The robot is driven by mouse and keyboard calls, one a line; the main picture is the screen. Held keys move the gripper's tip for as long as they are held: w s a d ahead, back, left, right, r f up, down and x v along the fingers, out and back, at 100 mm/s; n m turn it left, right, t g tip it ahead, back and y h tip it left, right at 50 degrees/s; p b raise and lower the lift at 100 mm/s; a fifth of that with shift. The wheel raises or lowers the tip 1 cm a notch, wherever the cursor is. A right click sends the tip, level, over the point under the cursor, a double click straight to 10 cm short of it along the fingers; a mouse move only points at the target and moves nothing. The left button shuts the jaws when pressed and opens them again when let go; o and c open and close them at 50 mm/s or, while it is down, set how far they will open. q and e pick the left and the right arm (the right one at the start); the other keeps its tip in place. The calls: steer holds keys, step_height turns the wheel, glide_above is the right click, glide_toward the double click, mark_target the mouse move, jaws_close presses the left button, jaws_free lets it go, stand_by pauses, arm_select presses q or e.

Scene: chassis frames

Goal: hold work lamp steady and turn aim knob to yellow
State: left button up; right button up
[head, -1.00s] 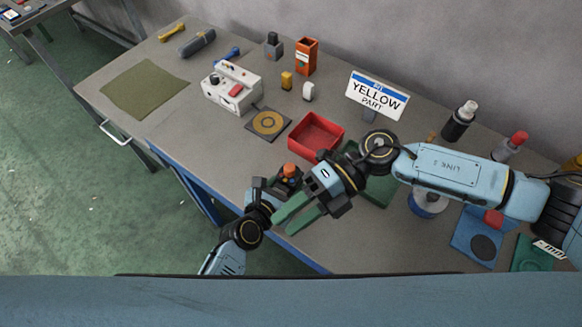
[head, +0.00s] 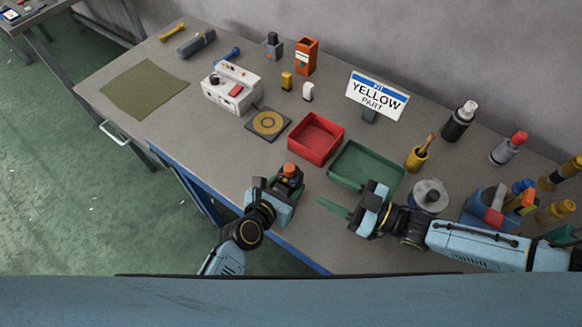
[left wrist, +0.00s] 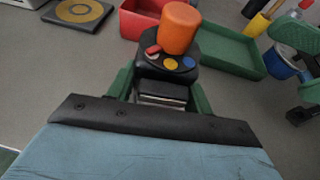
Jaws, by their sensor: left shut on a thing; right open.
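The work lamp (head: 288,180), a small dark body with an orange knob (head: 289,170) on top, stands near the bench's front edge. In the left wrist view the orange knob (left wrist: 179,28) rises above a black base with a yellow dot (left wrist: 170,63), a blue dot (left wrist: 189,62) and a red piece (left wrist: 152,50). I cannot tell whether the red piece is a mark or a pointer. My left gripper (head: 280,196) is shut on the lamp's base, its green fingers on both sides. My right gripper (head: 335,209) is open and empty, to the right of the lamp and apart from it.
A sign (head: 377,96) reads "YELLOW PART". A red tray (head: 334,152) and a green tray (head: 372,149) lie behind the lamp. Bottles and a spool (head: 430,197) stand to the right. A white box (head: 227,94) and an olive mat (head: 130,102) are at the left.

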mark_target(295, 172)
steer(key=shift+m+h, duration=0.3)
steer(key=shift+m, duration=0.2)
steer(key=x, duration=1.1)
steer(key=shift+w+f, duration=0.25)
steer(key=shift+w, duration=0.15)
steer(key=shift+c, duration=0.2)
steer(key=c, duration=1)
